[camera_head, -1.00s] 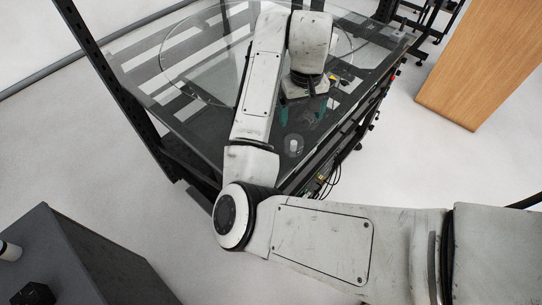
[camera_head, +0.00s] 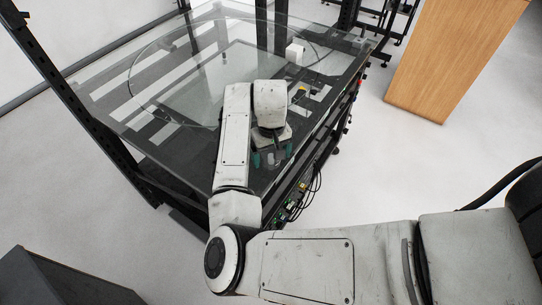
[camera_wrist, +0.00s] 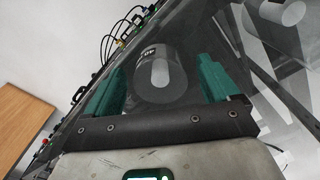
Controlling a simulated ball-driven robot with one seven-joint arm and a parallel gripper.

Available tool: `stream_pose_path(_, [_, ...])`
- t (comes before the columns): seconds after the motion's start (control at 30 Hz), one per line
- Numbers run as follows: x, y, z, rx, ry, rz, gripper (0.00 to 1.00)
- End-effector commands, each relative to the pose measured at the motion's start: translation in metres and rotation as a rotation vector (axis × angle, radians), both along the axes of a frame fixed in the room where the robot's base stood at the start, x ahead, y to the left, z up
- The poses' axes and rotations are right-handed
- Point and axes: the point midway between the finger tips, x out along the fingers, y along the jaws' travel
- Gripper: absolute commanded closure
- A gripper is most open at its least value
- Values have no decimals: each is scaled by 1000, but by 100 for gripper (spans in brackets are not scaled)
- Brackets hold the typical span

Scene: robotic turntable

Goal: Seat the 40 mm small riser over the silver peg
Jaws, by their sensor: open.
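My gripper (camera_wrist: 158,88) has green fingers spread on both sides of the grey cylinder, with visible gaps. In the head view my gripper (camera_head: 271,157) is low over the glass and hides most of this spot.
The round glass turntable (camera_head: 150,62) lies on the framed table. A white piece (camera_head: 296,52) stands toward its far side. Cables (camera_head: 305,190) hang at the table's right edge. A wooden cabinet (camera_head: 450,60) stands to the right and a dark box (camera_head: 60,280) at lower left.

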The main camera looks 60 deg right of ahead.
Motion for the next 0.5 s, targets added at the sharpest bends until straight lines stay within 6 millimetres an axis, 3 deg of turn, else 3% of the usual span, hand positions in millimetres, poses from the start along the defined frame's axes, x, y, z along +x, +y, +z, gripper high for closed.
stream_pose_path(0.23, [0, 0, -2, 0, 0, 0, 12])
stream_pose_path(0.5, [0, 0, -2, 0, 0, 0, 38])
